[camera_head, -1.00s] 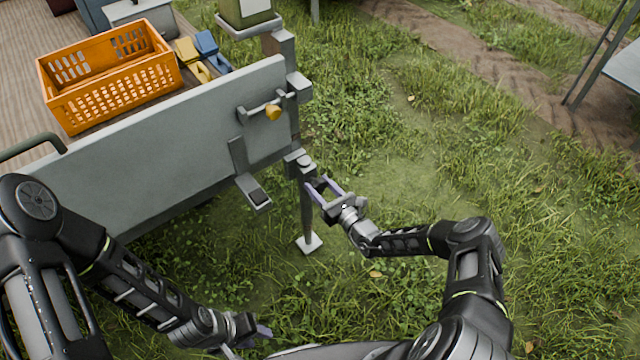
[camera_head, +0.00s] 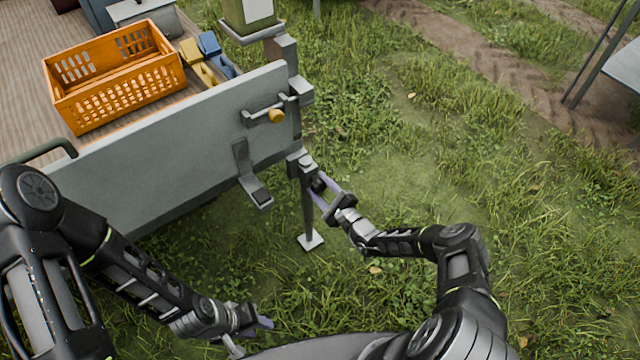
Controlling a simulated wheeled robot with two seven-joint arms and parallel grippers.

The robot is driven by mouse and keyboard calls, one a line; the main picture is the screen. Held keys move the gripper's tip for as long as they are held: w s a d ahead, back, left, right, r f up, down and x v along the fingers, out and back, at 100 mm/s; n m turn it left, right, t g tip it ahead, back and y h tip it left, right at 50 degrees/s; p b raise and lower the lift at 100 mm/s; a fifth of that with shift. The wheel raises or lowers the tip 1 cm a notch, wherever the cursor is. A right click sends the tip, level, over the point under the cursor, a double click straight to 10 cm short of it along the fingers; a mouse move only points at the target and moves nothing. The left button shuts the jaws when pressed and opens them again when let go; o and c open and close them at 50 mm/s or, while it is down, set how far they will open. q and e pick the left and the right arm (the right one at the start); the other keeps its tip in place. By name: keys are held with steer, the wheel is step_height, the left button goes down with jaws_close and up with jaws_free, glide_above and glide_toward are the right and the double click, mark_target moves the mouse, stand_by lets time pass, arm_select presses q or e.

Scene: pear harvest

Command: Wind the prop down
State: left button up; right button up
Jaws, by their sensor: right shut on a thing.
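The prop (camera_head: 307,212) is a grey upright leg at the near right corner of the trailer, with a pale square foot (camera_head: 311,242) low at the grass. Whether the foot touches the ground is not clear. My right gripper (camera_head: 319,188) is beside the prop's upper part, shut on a small dark piece that looks like the prop's crank handle (camera_head: 317,184). The fingers partly hide it. My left gripper (camera_head: 266,323) hangs low over the grass at the bottom, away from the prop. Its fingers are too small and angled to tell open from shut.
An orange crate (camera_head: 120,98) and blue and yellow tools (camera_head: 208,58) lie on the trailer bed. Open grass is to the right.

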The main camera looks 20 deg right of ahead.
steer(key=n+p, duration=0.1)
steer(key=n, duration=0.3)
steer(key=shift+f+n, duration=0.1)
steer(key=shift+n, duration=0.2)
steer(key=shift+a+f+n+p, duration=0.1)
steer(key=shift+n+p, duration=0.7)
steer(key=shift+n, duration=1.2)
steer(key=o, duration=1.4)
steer(key=shift+s+d, duration=0.3)
steer(key=shift+s, duration=0.2)
steer(key=p+v, duration=0.1)
steer(key=v, duration=0.5)
steer(key=shift+s+p, duration=0.3)
steer(key=shift+s, duration=0.05)
